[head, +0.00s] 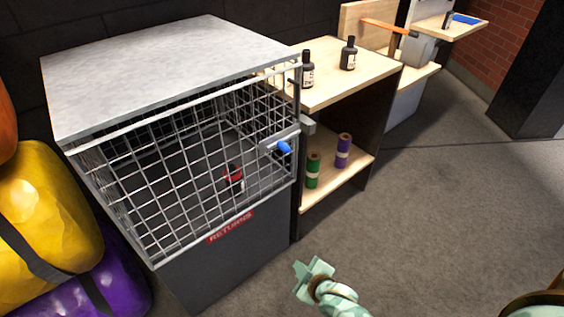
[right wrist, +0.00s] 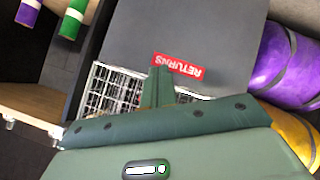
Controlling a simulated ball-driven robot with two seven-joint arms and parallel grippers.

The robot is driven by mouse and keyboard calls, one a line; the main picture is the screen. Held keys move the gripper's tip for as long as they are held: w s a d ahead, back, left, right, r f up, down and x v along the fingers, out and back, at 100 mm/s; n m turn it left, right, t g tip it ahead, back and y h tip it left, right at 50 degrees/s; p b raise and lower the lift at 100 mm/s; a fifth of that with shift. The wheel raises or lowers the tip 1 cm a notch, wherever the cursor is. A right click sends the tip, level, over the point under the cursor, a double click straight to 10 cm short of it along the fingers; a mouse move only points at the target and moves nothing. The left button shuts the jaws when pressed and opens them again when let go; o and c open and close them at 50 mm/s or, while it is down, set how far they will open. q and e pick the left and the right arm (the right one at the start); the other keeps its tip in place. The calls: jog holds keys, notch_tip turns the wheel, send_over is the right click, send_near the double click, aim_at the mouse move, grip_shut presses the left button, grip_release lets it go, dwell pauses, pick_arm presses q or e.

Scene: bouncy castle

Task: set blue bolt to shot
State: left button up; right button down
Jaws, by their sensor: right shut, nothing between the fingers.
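The blue bolt (head: 284,148) is a blue knob on a grey metal plate (head: 270,147) at the right edge of a wire cage door (head: 180,165). The door closes the front of a returns cage with a grey top (head: 170,65). I cannot tell how far the bolt reaches into its keeper. My right gripper (head: 312,270) is shut and empty, low in front of the cage and apart from the bolt. In the right wrist view its shut fingers (right wrist: 158,88) lie before the red returns label (right wrist: 179,68). The bolt is not visible there. My left gripper is not in view.
A black bottle with a red band (head: 234,178) stands inside the cage. Right of it is a wooden shelf unit (head: 345,75) with two dark bottles on top and green (head: 313,170) and purple (head: 343,151) rolls below. Yellow and purple bags (head: 45,200) lie left. Floor at right is clear.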

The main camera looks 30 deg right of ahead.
aim_at(274, 146)
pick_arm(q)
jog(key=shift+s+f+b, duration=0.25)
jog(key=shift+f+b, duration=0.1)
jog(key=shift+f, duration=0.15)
pick_arm(e)
jog(key=w+r+n+t, duration=0.3)
jog(key=w+r+n, duration=0.1)
jog(key=r, duration=0.8)
jog(key=w+d+r+n+t, duration=0.1)
jog(key=w+r+n+t, duration=0.2)
jog(key=r, duration=1)
jog(key=w+n, duration=0.1)
jog(key=w, duration=0.1)
jog(key=shift+w+t, duration=0.3)
jog(key=shift+w, duration=0.1)
